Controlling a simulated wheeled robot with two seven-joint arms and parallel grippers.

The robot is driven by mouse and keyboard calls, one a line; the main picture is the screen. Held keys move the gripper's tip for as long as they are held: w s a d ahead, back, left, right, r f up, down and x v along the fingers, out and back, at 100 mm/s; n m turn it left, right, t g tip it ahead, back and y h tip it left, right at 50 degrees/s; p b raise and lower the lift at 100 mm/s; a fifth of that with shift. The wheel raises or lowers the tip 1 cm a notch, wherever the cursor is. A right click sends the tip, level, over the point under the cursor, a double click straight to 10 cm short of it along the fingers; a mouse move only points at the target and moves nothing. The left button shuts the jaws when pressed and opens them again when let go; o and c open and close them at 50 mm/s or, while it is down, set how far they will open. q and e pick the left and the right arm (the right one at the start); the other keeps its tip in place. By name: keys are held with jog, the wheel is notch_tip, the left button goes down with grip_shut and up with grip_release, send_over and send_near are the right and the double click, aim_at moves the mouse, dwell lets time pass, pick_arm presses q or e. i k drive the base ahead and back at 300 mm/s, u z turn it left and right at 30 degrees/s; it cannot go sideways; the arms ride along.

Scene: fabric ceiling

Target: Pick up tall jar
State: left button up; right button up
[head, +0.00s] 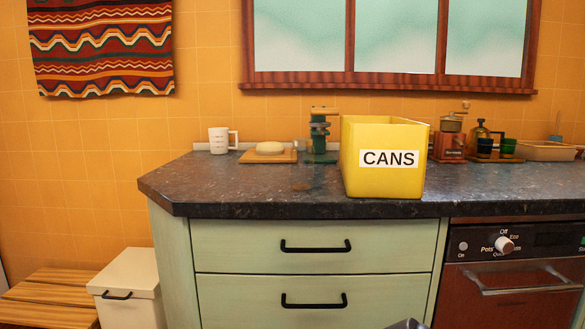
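No thing in view is clearly a tall jar. The closest in shape is a tall, narrow dark green object (319,132) with a brownish top, standing at the back of the dark countertop (270,190). Clear glass seems to show around its lower part. It stands just left of the yellow box, and I cannot tell for sure what it is. Neither of my grippers can be made out. A small grey piece shows at the bottom edge, right of the middle, too little to identify.
A yellow box (383,182) labelled CANS stands near the counter's front edge. A white mug (219,140) and a board (287,156) with pale dough stand left. A grinder (450,138), dark green cups and a tray (548,152) stand right. The left front counter is clear.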

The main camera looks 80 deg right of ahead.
aim_at(302, 152)
jog(key=i, duration=0.2)
jog(key=z, duration=2.65)
